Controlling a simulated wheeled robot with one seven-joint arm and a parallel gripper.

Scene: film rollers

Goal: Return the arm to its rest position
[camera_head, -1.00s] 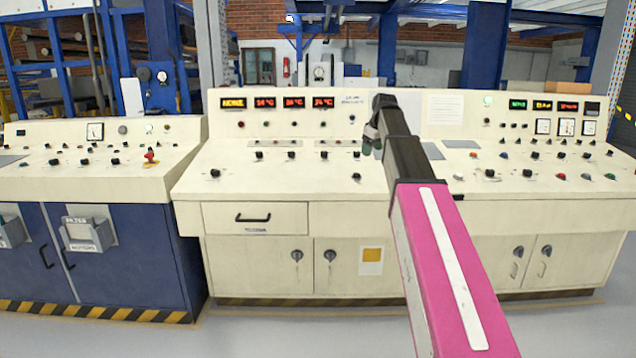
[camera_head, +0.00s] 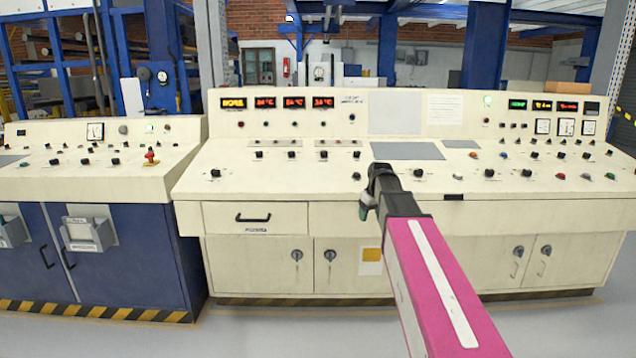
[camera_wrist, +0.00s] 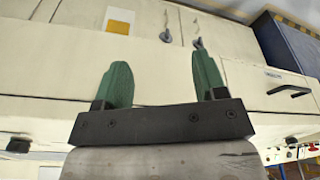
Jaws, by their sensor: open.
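My arm (camera_head: 440,285), pink with a white stripe and a dark end section, reaches from the lower right toward the cream control console (camera_head: 260,190). My gripper (camera_head: 366,203) is at its far end, in front of the console's front edge in the head view. In the wrist view my gripper (camera_wrist: 160,82) shows two green fingers standing well apart, with nothing between them. The console's cream front lies beyond the fingers there.
A blue cabinet (camera_head: 110,265) with a cream sloped top stands at the left. Console cabinet doors with keys (camera_head: 297,256) and a drawer (camera_head: 255,218) face me. Black and yellow striping (camera_head: 90,311) edges the base. Grey floor (camera_head: 290,335) in front is clear.

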